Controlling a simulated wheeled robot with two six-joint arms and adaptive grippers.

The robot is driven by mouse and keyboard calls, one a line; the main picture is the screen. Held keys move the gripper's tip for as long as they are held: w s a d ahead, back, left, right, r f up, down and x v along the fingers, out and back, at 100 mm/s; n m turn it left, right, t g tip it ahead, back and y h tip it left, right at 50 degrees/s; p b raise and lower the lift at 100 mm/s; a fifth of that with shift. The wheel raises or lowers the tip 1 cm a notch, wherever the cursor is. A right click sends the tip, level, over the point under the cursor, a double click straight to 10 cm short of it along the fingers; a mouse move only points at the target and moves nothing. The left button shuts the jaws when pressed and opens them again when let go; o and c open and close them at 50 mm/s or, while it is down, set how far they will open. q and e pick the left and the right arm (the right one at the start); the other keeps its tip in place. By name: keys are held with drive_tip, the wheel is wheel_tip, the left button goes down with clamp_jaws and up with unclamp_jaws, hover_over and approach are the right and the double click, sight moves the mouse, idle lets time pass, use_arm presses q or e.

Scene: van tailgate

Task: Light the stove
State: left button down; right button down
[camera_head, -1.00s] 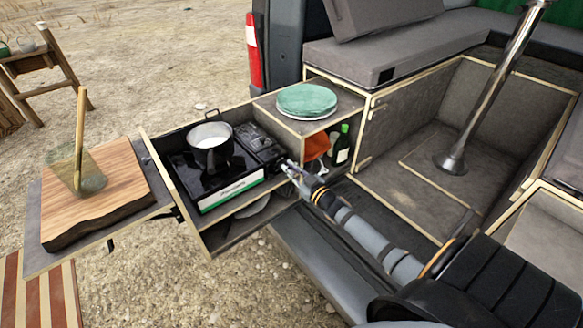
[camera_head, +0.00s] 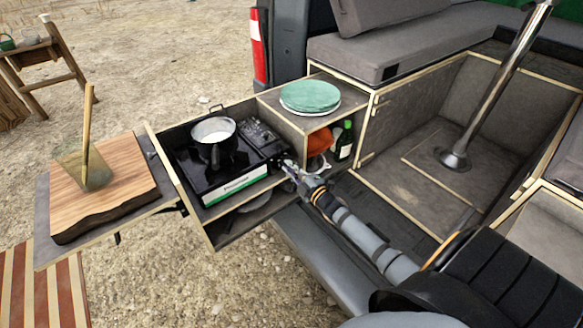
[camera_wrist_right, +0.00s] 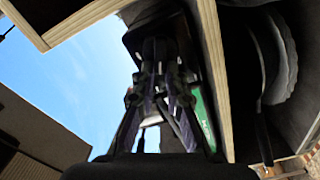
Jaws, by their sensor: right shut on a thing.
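The black camp stove (camera_head: 192,176) sits in the pulled-out drawer at the van's side. Its front has a white and green strip (camera_head: 234,187), and the green also shows in the wrist view (camera_wrist_right: 201,112). A white-lined pot (camera_head: 214,134) stands on the burner. My right gripper (camera_head: 286,163) reaches the stove's right front end. In the wrist view its fingers (camera_wrist_right: 159,75) are close together against a dark part of the stove, apparently the control knob, which they hide. No flame is visible. My left gripper is not in view.
A green plate stack (camera_head: 310,95) sits on the box right of the stove, with a bottle (camera_head: 345,140) inside. A cutting board (camera_head: 105,185) with a glass (camera_head: 87,168) lies on the left shelf. The drawer's wooden rim (camera_head: 180,187) borders the stove.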

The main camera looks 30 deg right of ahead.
drive_tip(key=n, duration=0.3)
drive_tip(key=f+n+b, duration=0.1)
drive_tip(key=n, duration=0.3)
drive_tip(key=f+n, duration=0.1)
drive_tip(key=n, duration=0.3)
drive_tip(key=shift+d+b, duration=0.1)
drive_tip(key=shift+b, duration=0.2)
idle(0.4)
drive_tip(key=c, duration=1.4)
unclamp_jaws()
drive_tip(key=shift+r, duration=0.1)
drive_tip(key=shift+s, duration=0.1)
drive_tip(key=s, duration=0.8)
drive_tip(key=s+d, duration=0.1)
drive_tip(key=s, duration=0.2)
drive_tip(key=shift+s, duration=0.4)
